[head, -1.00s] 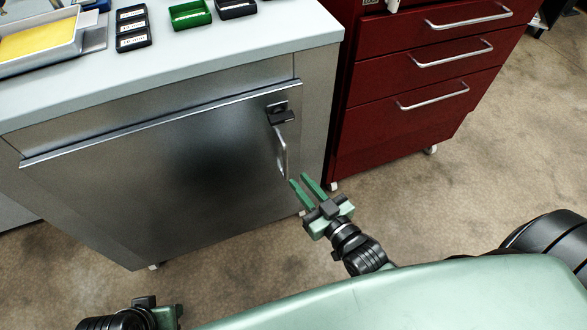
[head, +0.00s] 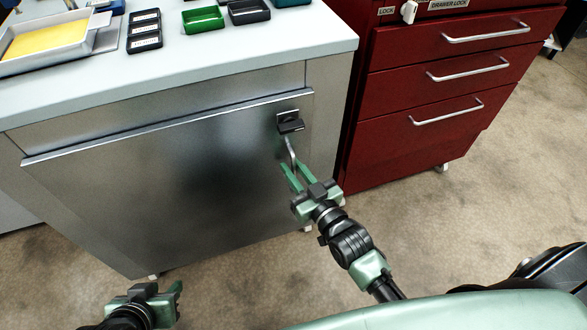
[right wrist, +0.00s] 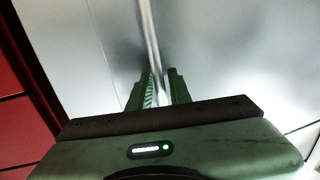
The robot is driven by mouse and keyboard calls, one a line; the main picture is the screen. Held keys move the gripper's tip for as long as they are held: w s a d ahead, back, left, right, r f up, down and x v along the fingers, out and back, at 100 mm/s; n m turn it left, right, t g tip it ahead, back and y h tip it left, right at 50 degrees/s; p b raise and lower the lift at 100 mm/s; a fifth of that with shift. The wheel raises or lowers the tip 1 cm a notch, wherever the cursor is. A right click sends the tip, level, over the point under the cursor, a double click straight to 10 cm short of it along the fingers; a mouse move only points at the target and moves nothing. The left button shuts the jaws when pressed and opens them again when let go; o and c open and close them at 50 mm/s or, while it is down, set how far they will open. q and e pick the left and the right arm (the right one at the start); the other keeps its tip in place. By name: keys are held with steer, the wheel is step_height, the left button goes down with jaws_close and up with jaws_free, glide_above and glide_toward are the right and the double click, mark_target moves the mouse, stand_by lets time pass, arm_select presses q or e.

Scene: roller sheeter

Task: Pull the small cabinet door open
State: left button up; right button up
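The small cabinet door (head: 180,190) is a flat grey metal panel under the bench and looks closed. Its upright bar handle (head: 290,150) is near the right edge, below a black latch (head: 291,123). My right gripper (head: 297,176) is open at the handle. In the right wrist view the handle bar (right wrist: 149,35) runs down between the open fingers (right wrist: 161,88), nearer the left finger. Whether it touches a finger is unclear. My left gripper (head: 172,297) is low at the left front, away from the door; its finger gap cannot be made out.
A red drawer cabinet (head: 440,100) with silver handles stands to the right of the bench. Small bins (head: 203,19) and a tray with a yellow sheet (head: 45,42) are on the bench top (head: 260,45). The brown floor before the door is clear.

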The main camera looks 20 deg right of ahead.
jaws_close()
stand_by(1.4)
